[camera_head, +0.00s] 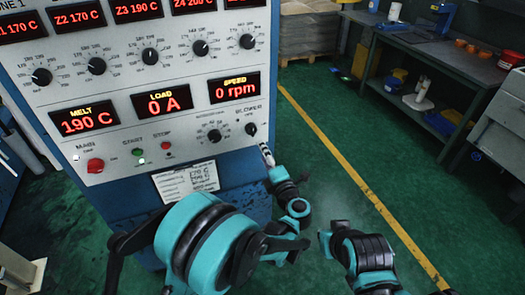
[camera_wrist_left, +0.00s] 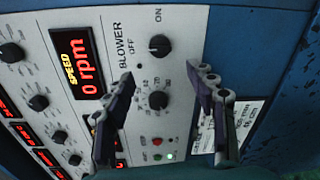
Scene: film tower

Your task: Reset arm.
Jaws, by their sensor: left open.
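The grey control panel (camera_head: 120,110) of a blue machine fills the left of the head view. Its blower switch (camera_head: 251,129) is at the lower right and also shows in the left wrist view (camera_wrist_left: 159,45). I cannot tell which way it points. My left gripper (camera_head: 267,153) is just below and right of the switch, in front of the panel. In the left wrist view its two fingers (camera_wrist_left: 168,76) are apart with nothing between them; a small dial (camera_wrist_left: 157,100) shows in the gap behind. Part of my right arm is at the bottom, its gripper out of view.
The panel reads 190 C melt (camera_head: 88,120), 0 A load (camera_head: 164,103) and 0 rpm speed (camera_head: 234,88). A workbench (camera_head: 440,60) stands back right. The green floor (camera_head: 330,130) between is clear.

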